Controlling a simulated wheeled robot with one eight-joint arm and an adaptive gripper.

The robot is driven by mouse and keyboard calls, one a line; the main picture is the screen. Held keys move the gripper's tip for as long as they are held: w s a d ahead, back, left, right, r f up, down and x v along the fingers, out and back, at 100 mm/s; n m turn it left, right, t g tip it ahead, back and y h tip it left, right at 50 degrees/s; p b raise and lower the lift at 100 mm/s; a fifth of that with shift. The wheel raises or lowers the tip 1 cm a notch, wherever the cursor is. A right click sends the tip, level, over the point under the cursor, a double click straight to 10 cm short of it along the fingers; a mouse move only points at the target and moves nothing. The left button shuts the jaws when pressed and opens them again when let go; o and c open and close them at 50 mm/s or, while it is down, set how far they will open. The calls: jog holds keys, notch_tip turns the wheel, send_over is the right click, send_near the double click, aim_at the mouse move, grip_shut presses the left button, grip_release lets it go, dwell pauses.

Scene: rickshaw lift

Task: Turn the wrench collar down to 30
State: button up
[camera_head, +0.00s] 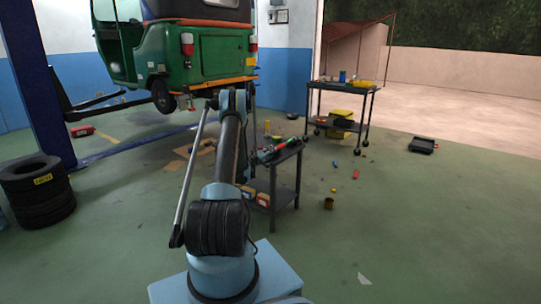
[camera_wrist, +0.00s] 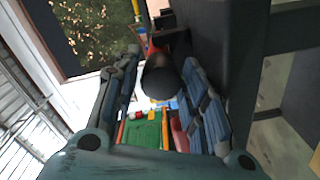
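The wrench (camera_head: 281,147) appears to lie across the top of the small dark cart, with a dark body and a reddish end. In the wrist view, a dark rounded cylinder (camera_wrist: 160,80), seen nearly end-on, lies between the two fingers of my gripper (camera_wrist: 161,62). It looks like the wrench's handle or collar end. The fingers stand on both sides of it, very close. I cannot tell whether they touch it. The scale marks and reading cannot be read. My arm hides my gripper in the head view.
The dark cart (camera_head: 283,190) has boxes on its lower shelf. A green rickshaw (camera_head: 205,50) stands behind. A taller tool cart (camera_head: 343,90) is at back right. Tyres (camera_head: 40,192) stand left. Small items litter the floor; the right foreground is mostly clear.

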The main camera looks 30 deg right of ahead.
jog(key=v, duration=0.6)
jog(key=shift+a, duration=0.25)
jog(key=shift+s, duration=0.15)
